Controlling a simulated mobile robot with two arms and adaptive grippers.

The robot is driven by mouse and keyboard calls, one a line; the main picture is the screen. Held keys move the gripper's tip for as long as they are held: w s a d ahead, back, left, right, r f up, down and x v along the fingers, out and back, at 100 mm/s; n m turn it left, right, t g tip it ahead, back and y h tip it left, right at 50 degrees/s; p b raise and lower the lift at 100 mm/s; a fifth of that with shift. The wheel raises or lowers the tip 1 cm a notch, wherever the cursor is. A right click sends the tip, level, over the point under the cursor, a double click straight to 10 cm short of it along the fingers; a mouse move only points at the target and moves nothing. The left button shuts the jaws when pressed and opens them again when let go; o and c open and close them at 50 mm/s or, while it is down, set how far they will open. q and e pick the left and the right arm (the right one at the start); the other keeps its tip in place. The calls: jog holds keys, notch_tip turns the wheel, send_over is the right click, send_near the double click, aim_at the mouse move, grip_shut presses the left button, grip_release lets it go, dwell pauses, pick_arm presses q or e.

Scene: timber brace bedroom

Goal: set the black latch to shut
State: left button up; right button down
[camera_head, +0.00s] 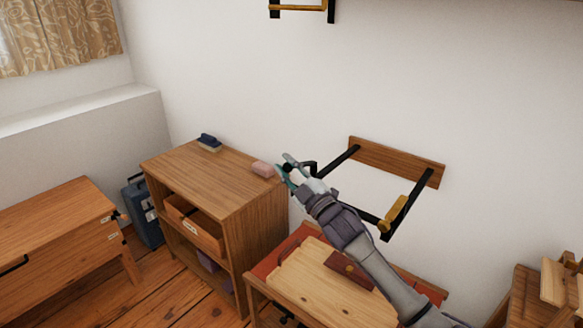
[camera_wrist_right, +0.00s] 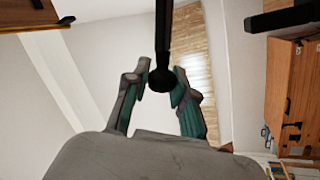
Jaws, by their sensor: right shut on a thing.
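A black latch shows in the right wrist view as a straight rod with a round knob (camera_wrist_right: 161,79) at its end. The knob sits between the two fingers of my right gripper (camera_wrist_right: 158,90), which is shut on it. In the head view my right gripper (camera_head: 284,165) is beside the front left of a wall bracket, with a small black part (camera_head: 311,166) of the latch showing by the fingers. The bracket has a wooden wall board (camera_head: 396,161) and black arms (camera_head: 401,209). My left gripper is in neither view.
A wooden cabinet (camera_head: 222,178) with a pink block (camera_head: 263,169) and a dark blue brush-like item (camera_head: 209,141) stands left of the gripper. A wooden desk (camera_head: 336,295) with a dark red case (camera_head: 349,268) lies below my arm. Another bracket (camera_head: 300,7) is higher on the wall.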

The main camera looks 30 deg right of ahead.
jog(key=shift+s+a+f+n+y+b, duration=0.1)
jog(key=shift+a+f+n+y+b, duration=0.1)
jog(key=shift+f+n+y+b, duration=0.85)
jog(key=shift+a+f+n+y+b, duration=0.15)
jog(key=shift+f+n+y+b, duration=0.3)
jog(key=shift+f+n+b, duration=1.2)
jog(key=shift+r, duration=0.35)
jog(key=c, duration=1)
grip_release()
jog(key=shift+r, duration=0.1)
jog(key=shift+r, duration=0.1)
